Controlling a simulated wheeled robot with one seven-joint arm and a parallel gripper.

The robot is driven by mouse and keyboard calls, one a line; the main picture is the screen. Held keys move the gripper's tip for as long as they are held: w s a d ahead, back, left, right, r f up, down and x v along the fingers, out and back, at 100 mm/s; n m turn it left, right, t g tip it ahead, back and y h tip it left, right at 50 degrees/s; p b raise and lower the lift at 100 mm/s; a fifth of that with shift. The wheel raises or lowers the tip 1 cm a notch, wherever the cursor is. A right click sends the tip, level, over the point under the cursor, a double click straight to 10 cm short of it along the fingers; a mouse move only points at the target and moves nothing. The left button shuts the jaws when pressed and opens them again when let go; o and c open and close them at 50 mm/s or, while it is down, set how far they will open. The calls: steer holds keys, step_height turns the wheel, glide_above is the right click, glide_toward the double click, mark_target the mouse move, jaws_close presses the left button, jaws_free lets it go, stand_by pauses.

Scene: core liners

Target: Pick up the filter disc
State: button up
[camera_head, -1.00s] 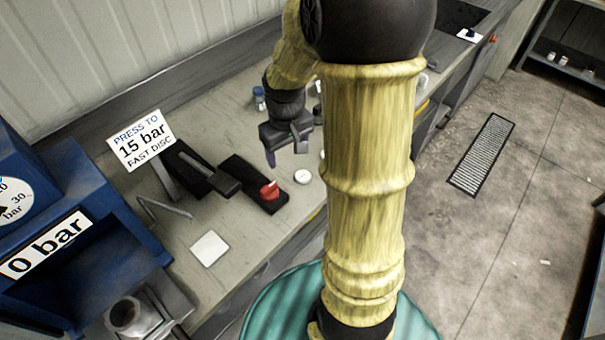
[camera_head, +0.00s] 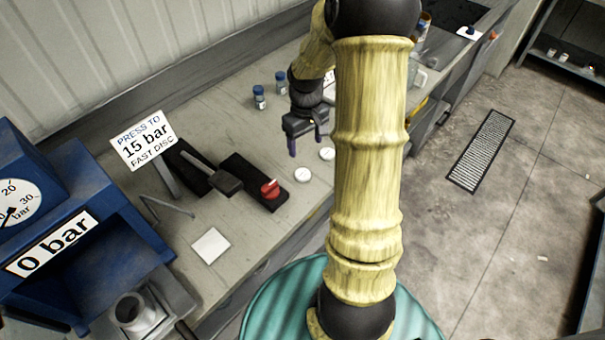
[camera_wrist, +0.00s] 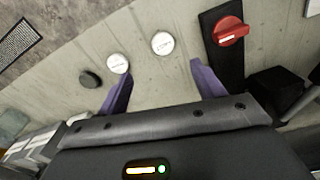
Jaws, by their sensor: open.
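Two small round white discs with printed tops lie on the grey bench. The nearer to the red knob (camera_head: 270,188) is a white disc (camera_head: 303,175), also in the wrist view (camera_wrist: 162,43). The other white disc (camera_head: 327,153) lies beside my arm and also shows in the wrist view (camera_wrist: 118,63). A dark round disc (camera_wrist: 90,79) lies further left in the wrist view; my arm seems to hide it in the head view. I cannot tell which is the filter disc. My gripper (camera_head: 305,143) is open and empty above the bench, close to the white discs, its purple fingers (camera_wrist: 160,75) apart.
The red knob sits on a black block. A sign (camera_head: 143,140) reads "PRESS TO 15 bar FAST DISC". A blue press (camera_head: 60,235) reading 0 bar stands left. A white square (camera_head: 210,246) lies on the bench. Blue-capped bottles (camera_head: 259,97) stand behind my gripper.

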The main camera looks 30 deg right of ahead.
glide_above(303, 174)
steer(key=f, duration=0.5)
steer(key=f+p, duration=0.1)
steer(key=f, duration=0.1)
steer(key=shift+s+d+f, duration=0.2)
steer(key=shift+d+f, duration=0.05)
steer(key=shift+d, duration=0.05)
steer(key=shift+a+f, duration=0.15)
steer(key=shift+f, duration=0.35)
steer(key=shift+w+a+f+p, duration=0.15)
steer(key=shift+f+p, duration=0.65)
steer(key=shift+f, duration=1.3)
steer(key=c, duration=1.1)
